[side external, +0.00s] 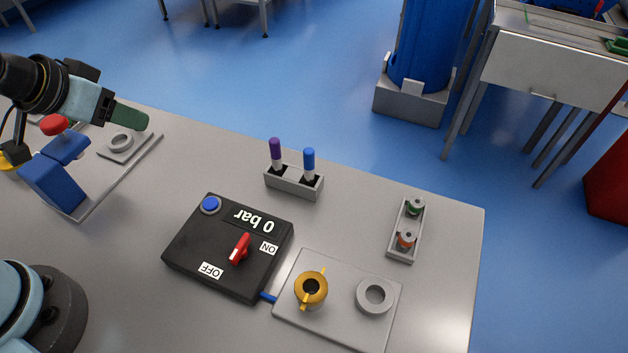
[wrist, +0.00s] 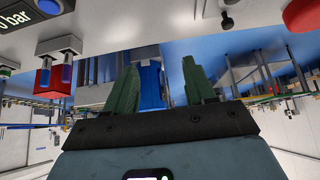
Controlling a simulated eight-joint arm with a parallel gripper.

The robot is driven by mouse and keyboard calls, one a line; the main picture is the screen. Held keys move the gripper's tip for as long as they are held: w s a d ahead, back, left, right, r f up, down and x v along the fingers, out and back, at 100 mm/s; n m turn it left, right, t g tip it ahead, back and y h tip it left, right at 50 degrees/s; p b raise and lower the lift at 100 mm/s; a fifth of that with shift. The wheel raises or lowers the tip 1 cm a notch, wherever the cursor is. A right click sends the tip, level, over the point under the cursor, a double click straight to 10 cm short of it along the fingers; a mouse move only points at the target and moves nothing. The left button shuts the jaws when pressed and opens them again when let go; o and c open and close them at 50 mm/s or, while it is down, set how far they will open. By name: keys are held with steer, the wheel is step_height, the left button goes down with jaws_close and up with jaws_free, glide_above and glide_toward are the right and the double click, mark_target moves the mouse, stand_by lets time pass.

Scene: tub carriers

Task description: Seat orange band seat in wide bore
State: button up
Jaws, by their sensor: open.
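A small grey part with an orange band (side external: 405,239) stands in the near end of a narrow grey tray (side external: 396,249). A green-banded part (side external: 415,206) stands in its far end. No bore is labelled: a grey ring with an opening (side external: 375,312) sits on a grey plate (side external: 342,327), beside a yellow winged fitting (side external: 311,290) with a dark hole. Another grey ring (side external: 121,150) lies at the far left. I cannot tell which is the wide bore. My gripper (side external: 132,117) is at the upper left, far from the orange-banded part. The wrist view shows its green fingers (wrist: 161,88) apart and empty.
A black control box (side external: 191,239) reading 0 bar has a red switch and blue button. A holder (side external: 293,189) carries purple and blue pens. A blue block with a red knob (side external: 54,124) stands at left, near my gripper. The table's right edge lies just beyond the tray.

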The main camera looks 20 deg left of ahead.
steer(key=w+d+r+m+g+h, duration=0.1)
steer(key=w+d+r+g, duration=0.1)
steer(key=w+d+r, duration=0.65)
steer(key=m+g+y, duration=0.1)
steer(key=m+g, duration=0.1)
steer(key=g, duration=0.3)
glide_above(408, 236)
step_height(408, 236, down, 8)
steer(key=f, duration=0.6)
steer(key=shift+w+a+f, duration=0.2)
steer(key=shift+a+f, duration=0.1)
steer(key=shift+a, duration=0.05)
steer(key=shift+s+d+f, duration=0.1)
steer(key=shift+d+f, duration=0.05)
steer(key=shift+f, duration=1.15)
steer(key=shift+s+d+f, duration=0.1)
steer(key=shift+d+f, duration=0.05)
steer(key=shift+f, duration=1.15)
steer(key=shift+c, duration=0.4)
jaws_close()
